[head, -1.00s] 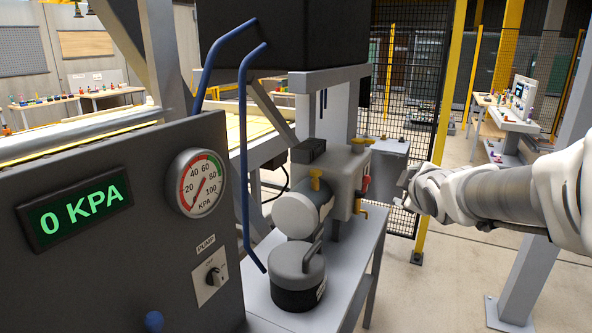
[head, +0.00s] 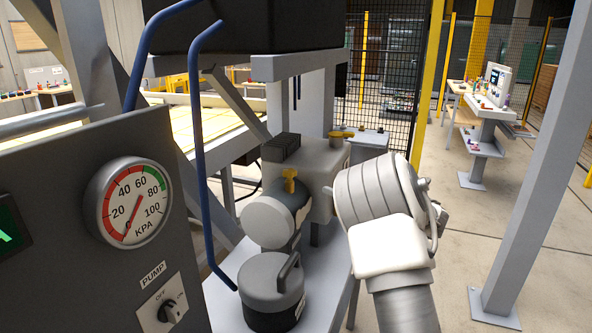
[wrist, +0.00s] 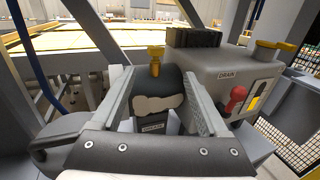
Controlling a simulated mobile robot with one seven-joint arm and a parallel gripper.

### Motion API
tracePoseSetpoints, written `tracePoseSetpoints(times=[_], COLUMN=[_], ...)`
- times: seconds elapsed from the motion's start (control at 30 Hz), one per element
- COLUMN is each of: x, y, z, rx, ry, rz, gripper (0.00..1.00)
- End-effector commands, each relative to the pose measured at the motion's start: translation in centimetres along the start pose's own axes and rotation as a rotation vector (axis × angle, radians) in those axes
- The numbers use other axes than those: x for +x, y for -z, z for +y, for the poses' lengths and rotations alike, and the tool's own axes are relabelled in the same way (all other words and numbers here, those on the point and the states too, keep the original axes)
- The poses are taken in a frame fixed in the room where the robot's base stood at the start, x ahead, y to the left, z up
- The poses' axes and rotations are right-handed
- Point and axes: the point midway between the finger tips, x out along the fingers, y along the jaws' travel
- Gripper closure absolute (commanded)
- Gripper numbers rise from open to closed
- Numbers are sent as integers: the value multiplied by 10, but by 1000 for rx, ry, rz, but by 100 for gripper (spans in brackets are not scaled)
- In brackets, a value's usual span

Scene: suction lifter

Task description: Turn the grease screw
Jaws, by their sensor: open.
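A yellow screw-like knob (head: 289,180) stands upright on top of the round grey pump body; I take it for the grease screw. In the wrist view the yellow knob (wrist: 156,58) stands on the dark rounded housing, beyond and between my fingertips. My gripper (wrist: 157,80) is open and empty, its two fingers apart on either side of the housing in the picture. Whether they touch it I cannot tell. A small label (wrist: 155,127) on the housing is too small to read surely. In the head view my wrist hides the gripper's fingers.
A round lidded canister (head: 270,290) stands in front of the pump. The gauge panel (head: 60,210) and blue rails (head: 197,150) are at left.

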Motion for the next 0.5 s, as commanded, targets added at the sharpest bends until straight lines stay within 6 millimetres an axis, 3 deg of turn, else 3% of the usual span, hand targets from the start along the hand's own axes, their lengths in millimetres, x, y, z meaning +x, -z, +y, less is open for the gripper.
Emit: tracePoseSetpoints(times=[0.27,0.5], x=[22,73], y=[6,5], z=[7,8], rx=[-31,-29], ry=[-37,-36], rz=[8,7], gripper=[22,22])
